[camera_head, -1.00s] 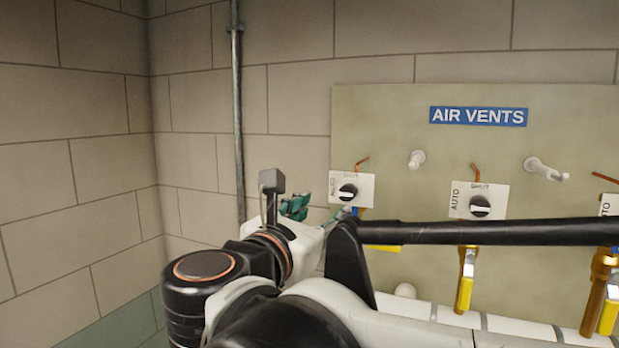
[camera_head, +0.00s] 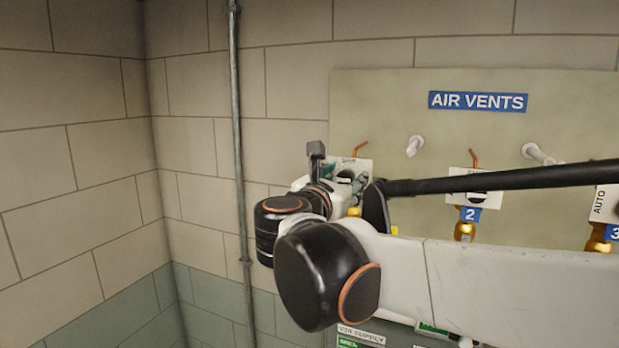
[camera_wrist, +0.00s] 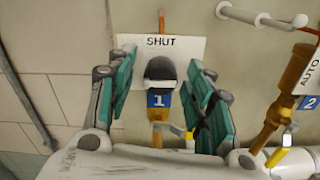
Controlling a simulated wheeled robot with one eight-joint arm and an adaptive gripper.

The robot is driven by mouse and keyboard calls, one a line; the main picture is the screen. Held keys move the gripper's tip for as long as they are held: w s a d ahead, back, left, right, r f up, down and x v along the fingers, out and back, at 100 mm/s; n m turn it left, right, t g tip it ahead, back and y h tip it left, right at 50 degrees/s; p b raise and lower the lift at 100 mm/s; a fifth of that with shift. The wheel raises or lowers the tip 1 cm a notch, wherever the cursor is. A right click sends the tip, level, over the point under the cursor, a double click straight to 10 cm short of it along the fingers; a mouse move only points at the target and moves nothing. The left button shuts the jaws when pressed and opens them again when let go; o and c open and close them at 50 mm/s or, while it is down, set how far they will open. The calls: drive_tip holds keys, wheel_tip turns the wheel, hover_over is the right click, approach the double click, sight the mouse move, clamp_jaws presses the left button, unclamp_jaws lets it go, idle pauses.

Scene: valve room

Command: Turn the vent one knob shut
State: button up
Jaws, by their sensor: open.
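The vent one knob (camera_wrist: 160,70) is dark with a light band across it. It sits on a white plate (camera_wrist: 188,48) marked SHUT, above a blue tag (camera_wrist: 158,100) reading 1. In the wrist view my gripper (camera_wrist: 159,76) is open, with one green-padded finger on each side of the knob. I cannot tell whether either finger touches it. In the head view my gripper (camera_head: 347,180) is in front of the vent one plate (camera_head: 362,166) and hides most of the knob.
The AIR VENTS board (camera_head: 380,100) carries the vent two plate (camera_head: 458,184) and vent three plate (camera_head: 606,204) to the right. White pegs (camera_head: 414,146) stick out above. A yellow-handled valve (camera_wrist: 290,153) is at right in the wrist view. A vertical pipe (camera_head: 239,130) runs left.

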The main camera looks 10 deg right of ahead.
drive_tip(key=shift+w+d, duration=0.2)
drive_tip(key=c, duration=1.1)
